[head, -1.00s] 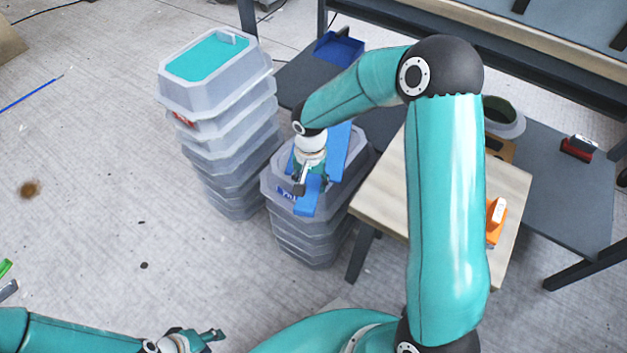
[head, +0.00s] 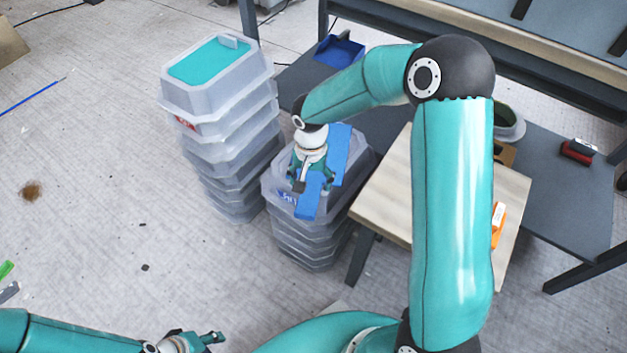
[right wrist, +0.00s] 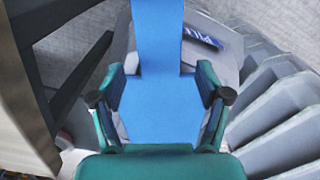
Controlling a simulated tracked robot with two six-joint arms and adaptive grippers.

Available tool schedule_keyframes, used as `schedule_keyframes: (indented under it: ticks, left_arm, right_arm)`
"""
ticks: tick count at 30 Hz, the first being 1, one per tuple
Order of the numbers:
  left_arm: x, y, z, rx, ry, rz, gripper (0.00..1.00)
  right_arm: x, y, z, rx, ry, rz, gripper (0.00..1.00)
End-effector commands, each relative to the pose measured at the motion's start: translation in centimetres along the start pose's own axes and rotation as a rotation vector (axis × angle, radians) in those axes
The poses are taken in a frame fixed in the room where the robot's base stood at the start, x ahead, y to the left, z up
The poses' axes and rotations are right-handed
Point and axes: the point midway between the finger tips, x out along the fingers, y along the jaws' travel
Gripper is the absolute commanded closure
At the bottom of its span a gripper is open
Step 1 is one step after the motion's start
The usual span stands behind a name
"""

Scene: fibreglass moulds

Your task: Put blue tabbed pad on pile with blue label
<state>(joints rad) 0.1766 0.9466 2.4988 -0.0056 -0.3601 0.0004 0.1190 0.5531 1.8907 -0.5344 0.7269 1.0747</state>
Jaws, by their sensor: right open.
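The blue tabbed pad (head: 308,206) lies across the top of the right-hand pile of grey moulds (head: 300,242), which carries a blue label (head: 286,196). The label also shows in the right wrist view (right wrist: 200,36). My right gripper (head: 313,188) is just over the pad, with its fingers spread to either side of it. In the right wrist view the pad (right wrist: 160,102) runs between the open fingertips and partly hides the mould top. My left gripper (head: 208,339) is low at the bottom edge, away from the piles; its opening is unclear.
A taller mould pile (head: 228,150) with a red label (head: 186,124) and a teal pad (head: 208,60) on top stands to the left. A wooden-topped table (head: 384,198) stands close on the right. A blue bin (head: 340,48) is behind. The floor at left is mostly clear.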

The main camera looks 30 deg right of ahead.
Motion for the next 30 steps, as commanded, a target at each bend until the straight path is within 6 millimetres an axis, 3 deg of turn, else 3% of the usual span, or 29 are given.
schedule_keyframes:
  ticks: [1,6,12,18,30]
  left_arm:
    - [-0.5,0.2,0.0,0.0,0.0,0.0,0.6]
    - [-1.3,0.5,0.0,0.0,0.0,0.0,0.6]
    - [-1.9,0.7,0.0,0.0,0.0,0.0,0.6]
    - [-2.1,0.8,0.0,0.0,0.0,0.0,0.6]
    - [-2.1,0.8,0.0,0.0,0.0,0.0,0.6]
  right_arm:
    - [-1.4,-0.1,-0.1,0.0,0.004,-0.003,0.24]
    - [-5.0,-0.1,-0.1,0.001,0.003,-0.003,0.24]
    - [-8.2,0.0,0.0,0.001,0.002,-0.002,0.24]
    - [-9.5,0.0,0.0,0.0,0.001,-0.001,0.24]
    - [-9.5,0.1,0.0,0.0,0.0,0.0,0.24]
